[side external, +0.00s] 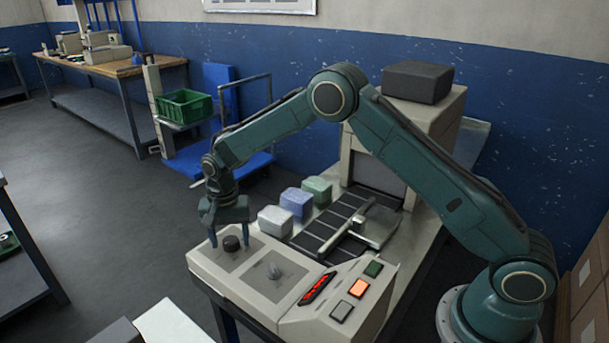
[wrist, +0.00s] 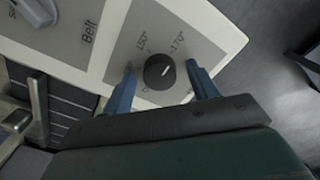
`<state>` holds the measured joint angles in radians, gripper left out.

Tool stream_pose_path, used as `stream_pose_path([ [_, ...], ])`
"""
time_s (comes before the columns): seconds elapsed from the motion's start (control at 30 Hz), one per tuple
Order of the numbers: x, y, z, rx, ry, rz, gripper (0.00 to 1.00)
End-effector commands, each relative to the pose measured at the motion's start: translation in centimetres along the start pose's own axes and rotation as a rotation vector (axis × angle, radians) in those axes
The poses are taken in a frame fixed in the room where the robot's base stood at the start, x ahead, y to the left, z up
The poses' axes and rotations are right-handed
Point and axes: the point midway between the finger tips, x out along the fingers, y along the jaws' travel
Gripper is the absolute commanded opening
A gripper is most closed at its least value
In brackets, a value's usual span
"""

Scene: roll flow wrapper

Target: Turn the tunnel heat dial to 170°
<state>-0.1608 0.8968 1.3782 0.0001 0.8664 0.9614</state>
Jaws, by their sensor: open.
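The tunnel heat dial is a round black knob (wrist: 158,72) on a grey plate marked 150°, 170° and 0 in the wrist view. Its white pointer line slants to the upper right, on the 170° side; I cannot tell whether it lines up exactly. In the side view the dial (side external: 232,243) sits at the panel's far left corner. My gripper (side external: 228,224) is above it, pointing down. In the wrist view my gripper (wrist: 160,70) is open, with a blue finger on either side of the dial and gaps between fingers and knob.
A second knob (side external: 275,271), labelled Belt, is beside the dial on the cream panel (side external: 240,285). A red display (side external: 318,288) and several buttons are at the right. White, blue and green blocks (side external: 296,204) stand by the dark conveyor (side external: 330,222).

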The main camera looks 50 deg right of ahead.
Motion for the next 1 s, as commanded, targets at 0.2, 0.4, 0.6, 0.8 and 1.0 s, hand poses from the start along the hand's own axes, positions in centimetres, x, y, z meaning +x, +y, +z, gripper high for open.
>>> stream_pose_path([
  [0.2,-1.1,0.0,0.0,0.0,0.001,-0.001,0.59],
  [0.4,-3.6,-0.1,0.0,0.0,0.002,-0.003,0.59],
  [0.6,-7.1,-0.1,-0.1,0.0,0.003,-0.004,0.59],
  [0.8,-10.4,-0.1,0.0,0.0,0.002,-0.003,0.59],
  [1.0,-12.8,0.0,0.0,0.0,0.001,-0.002,0.59],
])
